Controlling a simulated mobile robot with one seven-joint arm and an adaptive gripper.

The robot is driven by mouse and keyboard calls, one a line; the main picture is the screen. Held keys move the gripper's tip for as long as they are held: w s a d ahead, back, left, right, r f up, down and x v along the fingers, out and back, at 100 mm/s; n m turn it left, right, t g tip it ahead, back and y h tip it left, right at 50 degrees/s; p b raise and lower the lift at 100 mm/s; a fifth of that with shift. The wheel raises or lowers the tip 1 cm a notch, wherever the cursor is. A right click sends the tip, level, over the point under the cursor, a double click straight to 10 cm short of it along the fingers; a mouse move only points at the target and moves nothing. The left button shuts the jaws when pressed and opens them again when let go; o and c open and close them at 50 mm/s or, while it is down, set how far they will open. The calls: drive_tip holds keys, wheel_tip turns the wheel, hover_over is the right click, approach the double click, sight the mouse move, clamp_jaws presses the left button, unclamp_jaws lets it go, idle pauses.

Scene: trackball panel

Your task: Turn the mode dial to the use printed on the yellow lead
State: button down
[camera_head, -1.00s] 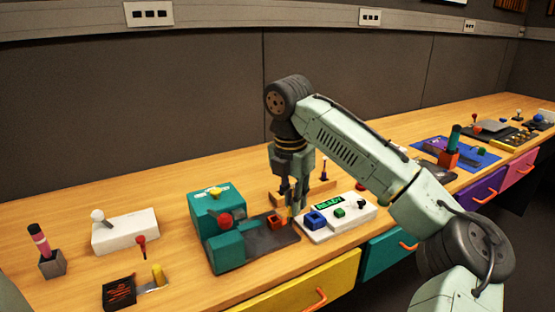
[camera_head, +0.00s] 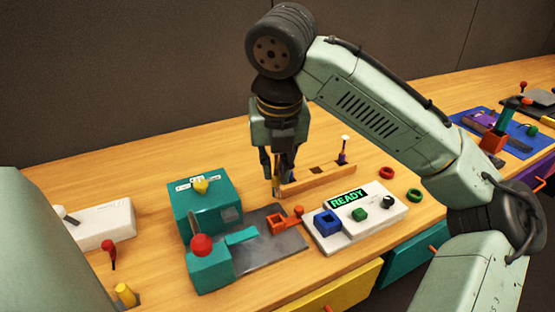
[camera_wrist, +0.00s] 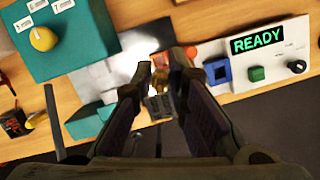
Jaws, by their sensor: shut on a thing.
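My gripper (camera_head: 278,186) points down above the bench, behind the grey plate of the teal machine. A small black dial (camera_head: 388,203) is on the white panel (camera_head: 373,222). I cannot tell from the pictures which of these is the mode dial.
The white panel has a screen (camera_head: 349,199) reading READY, a blue socket (camera_head: 327,222) and a green button (camera_head: 360,215). An orange piece (camera_head: 284,221) lies on the grey plate. A wooden rack (camera_head: 318,179) stands close behind. A red-knobbed lever (camera_head: 201,246) rises at the teal machine's front.

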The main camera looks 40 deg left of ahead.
sight(276, 184)
drive_tip(key=shift+a+r+p, duration=0.1)
drive_tip(key=shift+r+p, duration=0.15)
drive_tip(key=shift+p, duration=0.45)
drive_tip(key=shift+f+b, duration=1.65)
drive_tip(key=shift+f, duration=1.4)
drive_tip(key=shift+p, duration=1.15)
drive_tip(key=shift+f+b, duration=0.8)
drive_tip(key=shift+f, duration=0.9)
drive_tip(key=c, duration=1.5)
unclamp_jaws()
drive_tip(key=v, duration=1.2)
